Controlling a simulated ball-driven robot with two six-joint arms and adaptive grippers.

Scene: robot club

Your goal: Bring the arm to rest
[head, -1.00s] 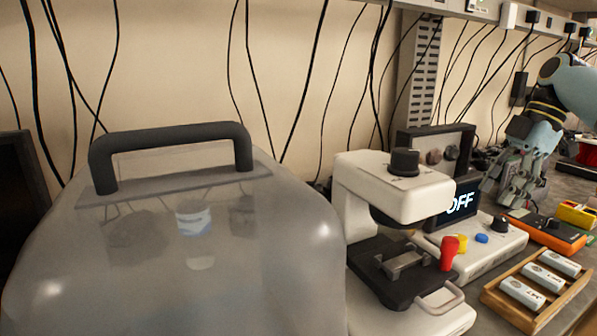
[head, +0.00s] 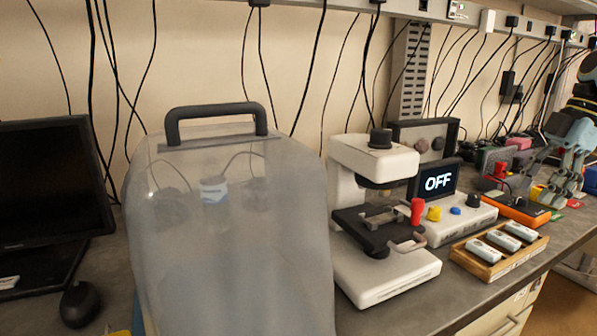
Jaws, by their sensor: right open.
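My right arm comes in from the right edge. Its gripper (head: 563,184) is open and empty, with its fingers pointing down at the far right, above the bench near the orange meter (head: 516,210). Whether the fingertips touch anything there I cannot tell. My left gripper is not in view.
A cloudy cover with a black handle (head: 217,120) fills the left middle. A monitor (head: 50,185) and mouse (head: 81,304) are at left.

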